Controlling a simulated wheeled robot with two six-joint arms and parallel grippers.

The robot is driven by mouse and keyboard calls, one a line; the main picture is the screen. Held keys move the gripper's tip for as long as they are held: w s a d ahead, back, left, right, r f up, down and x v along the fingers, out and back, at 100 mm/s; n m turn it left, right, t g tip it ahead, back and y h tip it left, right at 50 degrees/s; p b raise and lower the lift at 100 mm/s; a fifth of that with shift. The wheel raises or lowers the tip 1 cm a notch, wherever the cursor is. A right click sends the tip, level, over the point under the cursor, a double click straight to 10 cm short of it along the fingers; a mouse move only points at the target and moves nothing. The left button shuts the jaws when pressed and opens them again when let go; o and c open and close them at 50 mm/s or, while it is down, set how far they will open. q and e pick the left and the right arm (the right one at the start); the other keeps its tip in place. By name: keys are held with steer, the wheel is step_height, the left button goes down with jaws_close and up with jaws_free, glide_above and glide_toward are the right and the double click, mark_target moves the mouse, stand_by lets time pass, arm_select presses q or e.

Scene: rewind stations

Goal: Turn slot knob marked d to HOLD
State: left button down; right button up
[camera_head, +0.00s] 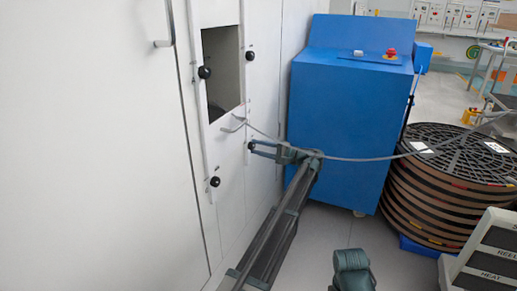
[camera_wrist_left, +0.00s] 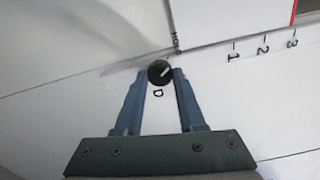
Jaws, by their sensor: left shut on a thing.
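The slot knob d (camera_wrist_left: 160,72) is a round black knob with a white pointer line, beside the printed letter D in the left wrist view. The line slants up and to the right. The word HOLD (camera_wrist_left: 176,43) is printed above and slightly right of it. In the head view the knob (camera_head: 251,146) is at the lower right of the white panel's opening. My left gripper (camera_head: 255,147) reaches it and is shut on it. In the left wrist view my left gripper's fingers (camera_wrist_left: 160,75) stand on both sides of the knob.
Other black knobs sit at the upper left (camera_head: 204,72), upper right (camera_head: 250,55) and lower left (camera_head: 215,182) of the opening (camera_head: 223,70). A blue cabinet (camera_head: 345,120) with a red button stands right of the panel. A cable crosses from the panel to stacked reels (camera_head: 445,195).

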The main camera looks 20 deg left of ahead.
arm_select(q)
steer(key=shift+n, duration=1.1)
steer(key=c, duration=0.5)
jaws_free()
steer(key=s+d, duration=0.1)
steer(key=d, duration=1.2)
steer(key=shift+d, duration=0.35)
